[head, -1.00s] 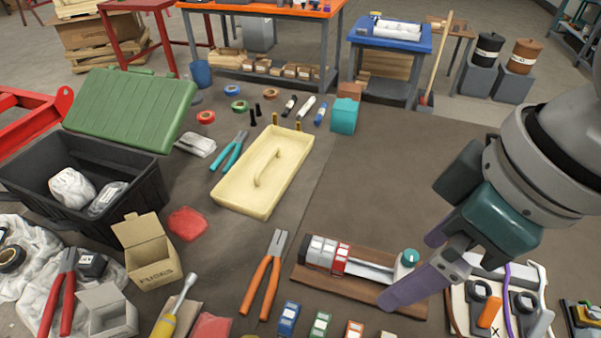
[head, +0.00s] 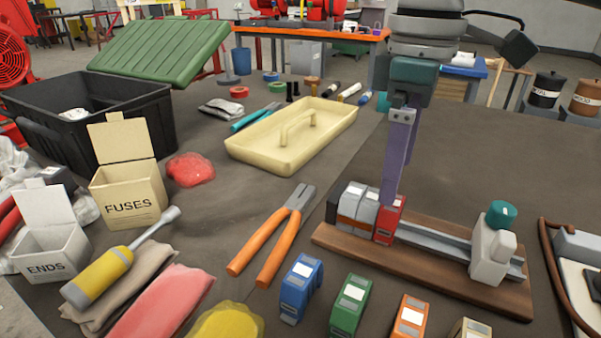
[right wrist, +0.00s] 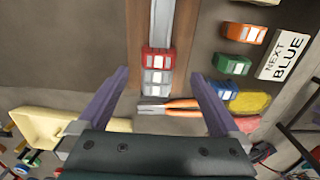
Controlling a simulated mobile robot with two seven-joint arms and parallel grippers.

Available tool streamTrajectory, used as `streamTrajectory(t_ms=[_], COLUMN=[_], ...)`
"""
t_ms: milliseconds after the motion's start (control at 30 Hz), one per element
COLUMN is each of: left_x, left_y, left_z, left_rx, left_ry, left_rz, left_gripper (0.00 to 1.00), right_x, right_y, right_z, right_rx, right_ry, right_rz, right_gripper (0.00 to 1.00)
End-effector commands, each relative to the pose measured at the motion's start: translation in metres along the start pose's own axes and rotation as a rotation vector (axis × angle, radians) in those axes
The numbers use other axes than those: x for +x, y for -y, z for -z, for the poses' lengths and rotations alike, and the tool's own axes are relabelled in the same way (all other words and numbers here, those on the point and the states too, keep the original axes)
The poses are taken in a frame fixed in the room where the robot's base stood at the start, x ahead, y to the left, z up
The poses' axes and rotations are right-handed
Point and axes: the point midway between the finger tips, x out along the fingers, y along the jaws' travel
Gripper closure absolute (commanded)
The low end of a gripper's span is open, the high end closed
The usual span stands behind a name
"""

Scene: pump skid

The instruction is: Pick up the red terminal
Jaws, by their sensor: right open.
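The red terminal (head: 388,222) sits upright on the metal rail (head: 440,240), at the right end of a row with grey terminals (head: 358,208). It also shows in the right wrist view (right wrist: 158,58), just ahead of the gap between my fingers. My right gripper (head: 391,198) points down over the red terminal, its purple fingers lined up one behind the other in the head view. The right wrist view shows the gripper (right wrist: 160,76) open and empty, with a finger to each side of the row. How far the tips are above the terminal is hard to tell. My left gripper is not in view.
Loose blue (head: 301,287), green (head: 350,304) and orange (head: 409,318) terminals stand in front of the wooden board (head: 400,268). Orange-handled pliers (head: 272,236) lie left of it. A teal-knobbed block (head: 494,245) stands on the rail's right end.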

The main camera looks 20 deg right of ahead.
Motion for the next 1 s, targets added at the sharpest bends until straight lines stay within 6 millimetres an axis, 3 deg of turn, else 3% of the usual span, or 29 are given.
streamTrajectory(t_ms=[500,800,1000], left_x=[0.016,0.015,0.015], left_y=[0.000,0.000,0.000], left_z=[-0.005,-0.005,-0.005], left_rx=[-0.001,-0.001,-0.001], left_ry=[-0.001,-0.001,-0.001], left_rz=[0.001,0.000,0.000], left_gripper=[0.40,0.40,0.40], right_x=[0.067,0.070,0.070], right_y=[-0.002,-0.002,-0.002], right_z=[-0.004,-0.003,-0.003], right_rx=[-0.002,-0.003,-0.002], right_ry=[0.000,-0.001,-0.001], right_rz=[0.000,-0.001,-0.001], right_gripper=[0.00,0.00,0.22])
